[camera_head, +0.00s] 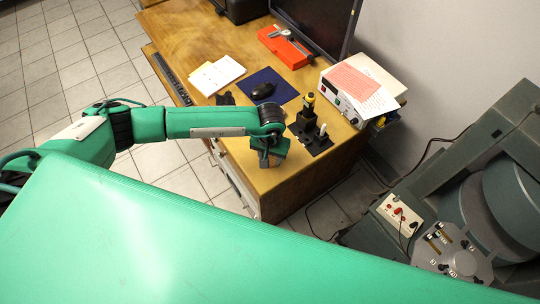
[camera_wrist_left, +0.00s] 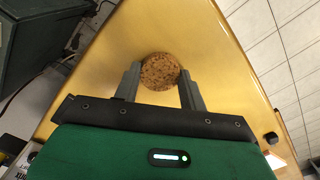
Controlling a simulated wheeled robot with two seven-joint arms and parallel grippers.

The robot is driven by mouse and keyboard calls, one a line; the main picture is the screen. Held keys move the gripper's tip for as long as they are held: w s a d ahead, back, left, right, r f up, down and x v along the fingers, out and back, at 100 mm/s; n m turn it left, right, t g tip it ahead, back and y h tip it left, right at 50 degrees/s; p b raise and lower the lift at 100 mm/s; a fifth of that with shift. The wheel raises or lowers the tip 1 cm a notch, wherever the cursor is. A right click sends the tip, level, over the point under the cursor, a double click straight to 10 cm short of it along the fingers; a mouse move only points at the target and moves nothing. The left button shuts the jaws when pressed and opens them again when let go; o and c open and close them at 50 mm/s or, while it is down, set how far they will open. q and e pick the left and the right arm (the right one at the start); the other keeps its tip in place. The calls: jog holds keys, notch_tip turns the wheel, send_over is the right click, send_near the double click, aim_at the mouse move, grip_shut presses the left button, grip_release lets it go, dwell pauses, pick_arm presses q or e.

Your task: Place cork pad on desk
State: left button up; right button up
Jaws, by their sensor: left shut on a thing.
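The cork pad (camera_wrist_left: 160,71) is a round, speckled brown disc. In the left wrist view it sits between the fingertips of my left gripper (camera_wrist_left: 160,80), which is shut on it. The wooden desk (camera_wrist_left: 100,65) lies behind the pad in that view; I cannot tell whether the pad touches it. In the head view my left gripper (camera_head: 271,160) is over the desk's near right corner, and the cork pad is hidden there. The desk top also shows in the head view (camera_head: 190,40). My right gripper is not in view.
Close to my left gripper stands a black fixture (camera_head: 308,125) with upright parts. Behind it are a mouse (camera_head: 262,91) on a blue pad, papers (camera_head: 216,74), a red case (camera_head: 284,47) and a white instrument box (camera_head: 345,108). A grey-green machine (camera_head: 440,185) stands right of the desk.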

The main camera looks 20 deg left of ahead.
pick_arm(q)
jog(key=shift+f, duration=0.2)
jog(key=o, duration=0.9)
jog(key=shift+o, duration=0.2)
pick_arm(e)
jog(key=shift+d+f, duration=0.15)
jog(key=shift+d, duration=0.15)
pick_arm(q)
jog(key=shift+r, duration=0.1)
jog(key=shift+r, duration=0.3)
notch_tip(320, 180, up, 12)
jog(key=b, duration=0.3)
jog(key=shift+f, duration=0.15)
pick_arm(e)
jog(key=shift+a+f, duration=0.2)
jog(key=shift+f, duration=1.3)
